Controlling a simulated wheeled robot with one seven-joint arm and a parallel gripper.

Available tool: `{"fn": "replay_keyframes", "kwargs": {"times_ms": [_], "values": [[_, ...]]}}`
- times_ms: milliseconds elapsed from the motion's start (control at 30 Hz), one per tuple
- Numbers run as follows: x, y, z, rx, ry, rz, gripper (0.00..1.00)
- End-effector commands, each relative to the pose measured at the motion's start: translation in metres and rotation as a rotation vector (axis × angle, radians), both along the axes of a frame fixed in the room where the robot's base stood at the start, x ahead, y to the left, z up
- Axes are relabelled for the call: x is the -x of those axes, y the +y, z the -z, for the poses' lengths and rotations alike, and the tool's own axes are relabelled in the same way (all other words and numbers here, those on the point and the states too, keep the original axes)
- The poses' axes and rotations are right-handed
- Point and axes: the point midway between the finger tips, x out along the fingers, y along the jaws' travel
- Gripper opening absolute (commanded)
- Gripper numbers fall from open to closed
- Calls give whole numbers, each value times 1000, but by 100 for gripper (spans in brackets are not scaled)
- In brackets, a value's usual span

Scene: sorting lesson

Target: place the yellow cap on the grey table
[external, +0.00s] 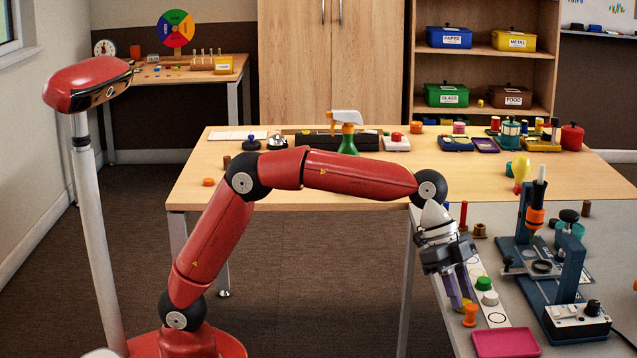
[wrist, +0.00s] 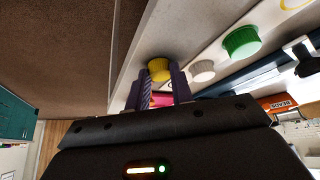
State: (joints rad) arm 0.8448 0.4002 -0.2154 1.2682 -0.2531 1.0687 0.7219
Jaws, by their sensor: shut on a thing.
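My gripper (external: 461,303) hangs down over the near left part of the grey table (external: 602,228). In the wrist view its two purple fingers (wrist: 162,88) are shut on the yellow cap (wrist: 159,69), which sits between the fingertips. In the external view the cap is mostly hidden by the fingers. The cap is beside a white strip (external: 497,319) with printed circles, near the table's left edge. I cannot tell whether the cap touches the surface.
A green cap (external: 484,283) and a white cap (external: 490,298) stand on the strip close to my gripper. An orange spool-like piece (external: 470,315) and a pink tray (external: 505,343) are nearby. A blue microscope-like stand (external: 572,262) is to the right.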

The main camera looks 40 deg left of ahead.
Motion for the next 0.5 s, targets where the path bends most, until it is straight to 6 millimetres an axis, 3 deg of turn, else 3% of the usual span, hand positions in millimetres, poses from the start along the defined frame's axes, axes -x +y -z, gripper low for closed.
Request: {"fn": "replay_keyframes", "kwargs": {"times_ms": [33,67,133,500], "values": [[0,0,3,-1,0,-1,2],[0,0,2,0,0,-1,27],[0,0,2,-1,0,-1,36],[0,1,-4,0,-1,0,38]]}}
